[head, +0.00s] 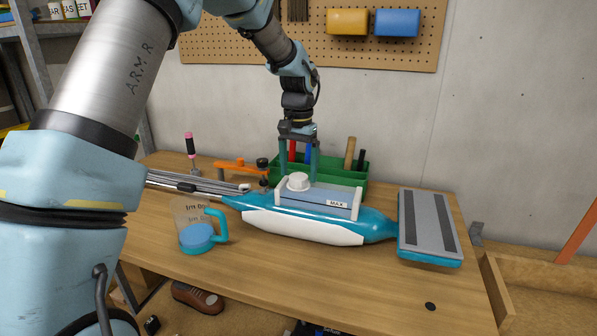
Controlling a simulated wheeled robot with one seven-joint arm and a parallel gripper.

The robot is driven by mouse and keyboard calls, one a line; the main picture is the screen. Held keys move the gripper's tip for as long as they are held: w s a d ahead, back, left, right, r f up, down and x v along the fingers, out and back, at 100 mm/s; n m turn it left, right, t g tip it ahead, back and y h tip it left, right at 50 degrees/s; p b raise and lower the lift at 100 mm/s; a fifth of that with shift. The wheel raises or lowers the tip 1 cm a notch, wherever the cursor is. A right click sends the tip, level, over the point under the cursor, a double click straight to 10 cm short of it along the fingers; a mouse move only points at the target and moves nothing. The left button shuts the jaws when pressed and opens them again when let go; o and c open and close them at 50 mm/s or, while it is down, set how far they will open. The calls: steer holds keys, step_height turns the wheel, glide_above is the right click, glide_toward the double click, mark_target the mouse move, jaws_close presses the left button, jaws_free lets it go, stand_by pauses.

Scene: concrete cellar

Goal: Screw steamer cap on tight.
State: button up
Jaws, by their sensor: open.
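The steamer (315,206) lies on its side on the workbench, with a blue and white body and a grey-blue tank marked MAX. Its white, round, ridged cap (299,182) sits upright on the tank's left part; I cannot tell how tightly it is seated. My gripper (298,176) points down over the steamer, fingers open and apart. In this view one finger is left of the cap and one right of it. The fingertips are near the tank; whether they touch the cap or stand behind it cannot be told.
The steamer's floor head (428,226) lies at the right. A green tool bin (345,177) is close behind the gripper. Metal tubes (190,182) and an orange clamp (240,164) lie at the left. The front right bench is mostly clear.

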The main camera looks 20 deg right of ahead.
step_height(320, 180, up, 10)
steer(key=b, duration=0.3)
steer(key=shift+a, duration=0.1)
steer(key=a+f+n, duration=0.2)
steer(key=a+f, duration=0.1)
steer(key=a, duration=0.6)
steer(key=a+f+n, duration=0.2)
steer(key=a+f, duration=0.1)
steer(key=a, duration=0.7)
steer(key=s+a+f+n, duration=0.2)
steer(key=s+a, duration=0.3)
steer(key=a, duration=0.3)
steer(key=s+a+f+n+t, duration=0.1)
steer(key=s+a+f+n, duration=0.2)
steer(key=a, duration=0.6)
step_height(320, 180, down, 2)
steer(key=s, duration=0.2)
steer(key=shift+s+a+f+t, duration=0.15)
steer(key=shift+s+a+t, duration=0.15)
steer(key=shift+s, duration=0.1)
